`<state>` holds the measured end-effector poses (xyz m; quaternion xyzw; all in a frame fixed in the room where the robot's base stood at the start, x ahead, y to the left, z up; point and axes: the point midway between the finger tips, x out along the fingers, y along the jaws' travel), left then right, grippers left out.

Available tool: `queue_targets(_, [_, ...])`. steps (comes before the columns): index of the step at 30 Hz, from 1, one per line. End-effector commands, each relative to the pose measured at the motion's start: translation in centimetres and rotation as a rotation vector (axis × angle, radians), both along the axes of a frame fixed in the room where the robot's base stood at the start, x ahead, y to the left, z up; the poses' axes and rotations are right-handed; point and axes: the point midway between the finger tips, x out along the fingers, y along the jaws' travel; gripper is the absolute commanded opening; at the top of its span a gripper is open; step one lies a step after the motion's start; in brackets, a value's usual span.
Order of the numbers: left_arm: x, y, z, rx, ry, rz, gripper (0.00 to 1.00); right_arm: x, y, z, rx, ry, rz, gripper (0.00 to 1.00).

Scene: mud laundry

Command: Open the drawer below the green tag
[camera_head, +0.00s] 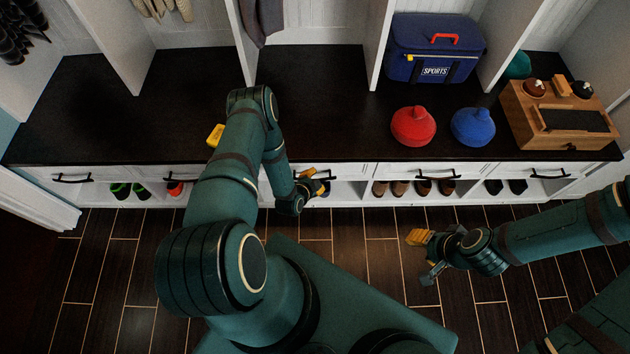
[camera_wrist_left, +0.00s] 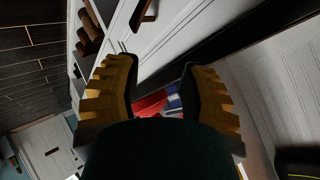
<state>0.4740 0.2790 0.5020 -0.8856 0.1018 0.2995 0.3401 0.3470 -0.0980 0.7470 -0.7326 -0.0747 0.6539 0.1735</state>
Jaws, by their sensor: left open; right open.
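A row of white drawers with black handles runs along the bench front. Handles show at the far left (camera_head: 72,178), right of centre (camera_head: 435,175) and far right (camera_head: 550,174). I cannot make out a green tag in either view. My left gripper (camera_head: 322,182) is open, close to the drawer front at the middle, and partly hides its handle area. In the left wrist view its yellow fingers (camera_wrist_left: 163,92) are apart with nothing held; a dark handle (camera_wrist_left: 146,12) shows above them on a white front. My right gripper (camera_head: 424,257) is open and empty above the floor.
The dark bench top (camera_head: 310,120) holds a red rounded item (camera_head: 413,126), a blue one (camera_head: 473,127), a blue sports bag (camera_head: 433,48) and a wooden box (camera_head: 556,118). A small yellow thing (camera_head: 215,135) shows beside my left arm. Shoes (camera_head: 400,188) stand in cubbies below the drawers.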

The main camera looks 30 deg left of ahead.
Motion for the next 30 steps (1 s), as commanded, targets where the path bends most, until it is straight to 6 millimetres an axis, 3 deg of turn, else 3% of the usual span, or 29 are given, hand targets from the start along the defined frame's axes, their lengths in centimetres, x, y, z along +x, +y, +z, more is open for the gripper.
queue_targets(1, [-1.1, 0.9, -2.3, 0.088, -0.048, -0.030, 0.41, 0.0, -0.1, -0.3, -0.001, 0.000, -0.002, 0.47])
queue_targets(6, [-4.4, 2.5, -6.5, 0.402, -0.219, -0.127, 0.41, 0.1, -0.1, -0.8, -0.001, -0.001, -0.002, 0.47])
queue_targets(11, [-7.2, 2.5, -8.2, 0.621, -0.326, -0.174, 0.41, 0.1, -0.1, -1.1, -0.001, -0.001, -0.002, 0.47])
queue_targets(15, [-8.3, 2.2, -8.6, 0.712, -0.368, -0.187, 0.41, 0.1, -0.1, -1.2, -0.001, -0.002, -0.002, 0.47])
queue_targets(22, [-6.6, 2.5, -9.0, 0.733, -0.379, -0.190, 0.41, 0.2, -0.1, -1.7, -0.002, -0.004, -0.002, 0.47])
queue_targets(30, [-1.5, 3.3, -10.0, 0.732, -0.378, -0.189, 0.41, 0.5, -0.2, -3.3, -0.003, -0.011, -0.004, 0.47])
